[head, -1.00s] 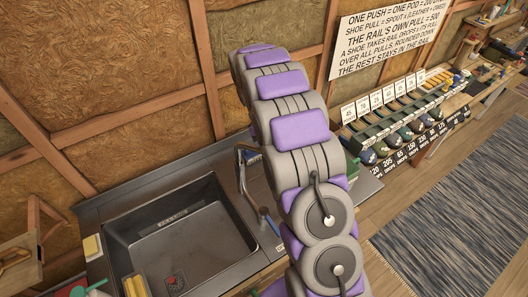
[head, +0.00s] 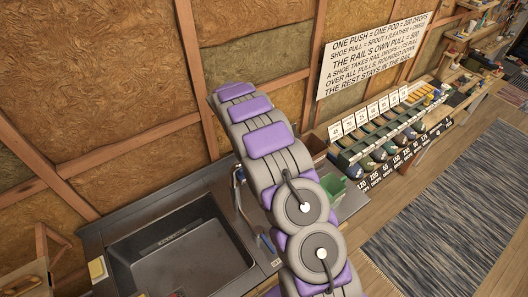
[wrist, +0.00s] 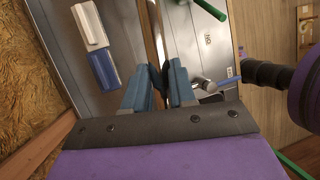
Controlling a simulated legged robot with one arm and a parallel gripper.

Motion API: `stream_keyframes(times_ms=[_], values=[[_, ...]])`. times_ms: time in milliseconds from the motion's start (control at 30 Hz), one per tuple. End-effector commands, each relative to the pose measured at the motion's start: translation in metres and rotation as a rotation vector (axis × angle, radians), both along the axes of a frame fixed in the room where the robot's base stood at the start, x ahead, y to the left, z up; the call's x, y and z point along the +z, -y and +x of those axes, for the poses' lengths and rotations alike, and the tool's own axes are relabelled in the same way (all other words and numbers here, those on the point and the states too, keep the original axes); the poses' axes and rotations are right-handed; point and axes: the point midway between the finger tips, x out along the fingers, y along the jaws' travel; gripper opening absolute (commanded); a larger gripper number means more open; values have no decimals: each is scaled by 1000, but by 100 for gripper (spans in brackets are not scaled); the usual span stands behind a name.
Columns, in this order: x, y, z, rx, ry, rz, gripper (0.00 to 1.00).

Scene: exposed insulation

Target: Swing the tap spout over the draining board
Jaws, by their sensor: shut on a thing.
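The grey metal tap spout (head: 238,196) stands at the right edge of the dark sink basin (head: 185,240) in the head view. In the wrist view my gripper (wrist: 162,72) has its blue fingers close together around a long thin bar (wrist: 152,25) that looks like the spout. A silver cylinder with a blue end (wrist: 204,84) sits just right of the fingers. A blue-tipped part of the tap (head: 267,243) shows beside my arm in the head view. My arm hides the gripper there and much of the dark metal top right of the basin, so I cannot make out the draining board clearly.
A green container (head: 334,189) stands on the counter right of my arm. A white and a blue block (wrist: 104,68) lie on the surface left of the fingers. A yellow sponge (head: 97,269) is at the basin's left. The insulated wall (head: 130,110) rises behind.

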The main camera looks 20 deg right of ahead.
Motion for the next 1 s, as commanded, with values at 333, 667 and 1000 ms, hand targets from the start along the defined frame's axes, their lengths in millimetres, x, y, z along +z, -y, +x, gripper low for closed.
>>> stream_keyframes(times_ms=[333,667,1000], values=[[-1,-3,13,115,-2,2,0],[-2,-4,16,134,-1,2,0],[-2,-4,16,133,0,2,41]])
